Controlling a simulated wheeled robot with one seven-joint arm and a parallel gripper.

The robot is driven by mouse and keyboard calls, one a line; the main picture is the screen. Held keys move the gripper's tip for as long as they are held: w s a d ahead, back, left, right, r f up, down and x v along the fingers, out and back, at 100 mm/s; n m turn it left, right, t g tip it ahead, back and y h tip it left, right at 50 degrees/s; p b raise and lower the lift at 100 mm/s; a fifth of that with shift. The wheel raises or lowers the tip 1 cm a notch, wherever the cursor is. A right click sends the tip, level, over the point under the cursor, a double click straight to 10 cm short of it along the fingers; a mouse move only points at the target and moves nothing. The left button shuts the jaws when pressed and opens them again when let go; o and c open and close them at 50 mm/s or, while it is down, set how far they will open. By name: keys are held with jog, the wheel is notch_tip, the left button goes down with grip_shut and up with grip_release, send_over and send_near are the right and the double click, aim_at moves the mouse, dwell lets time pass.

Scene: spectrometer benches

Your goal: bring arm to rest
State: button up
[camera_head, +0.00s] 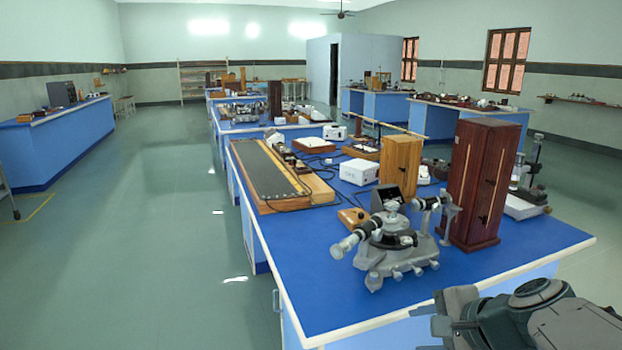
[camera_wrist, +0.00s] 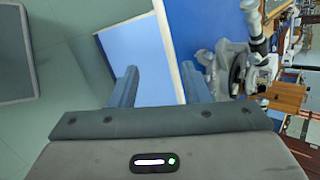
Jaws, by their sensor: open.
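My arm shows at the lower right of the head view, beside the near corner of the blue bench (camera_head: 330,290). My gripper (camera_wrist: 157,85) shows in the wrist view with its two fingers apart and nothing between them. Beyond the fingers are the light blue side and white edge of the bench. A grey spectrometer (camera_head: 392,240) stands on the bench near its front edge. It also shows in the wrist view (camera_wrist: 228,68), to the right of the fingers and apart from them.
A dark red wooden cabinet (camera_head: 480,185) and a lighter wooden box (camera_head: 400,167) stand behind the spectrometer. A long wooden board (camera_head: 270,177) lies on the bench's left side. The green floor (camera_head: 150,250) to the left is clear. Another blue bench (camera_head: 50,150) stands at the far left.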

jog(key=s+a+r+n+g+h+p, duration=0.2)
jog(key=s+n+p, duration=0.2)
jog(key=n, duration=0.3)
jog(key=s+a+r+n+g+h+p, duration=0.1)
jog(key=s+r+n+g+h+p, duration=0.1)
jog(key=n, duration=0.6)
jog(key=s+g+p, duration=0.1)
jog(key=p, duration=0.1)
jog(key=shift+s+a+h+p, duration=0.3)
jog(key=shift+s+a+p, duration=0.1)
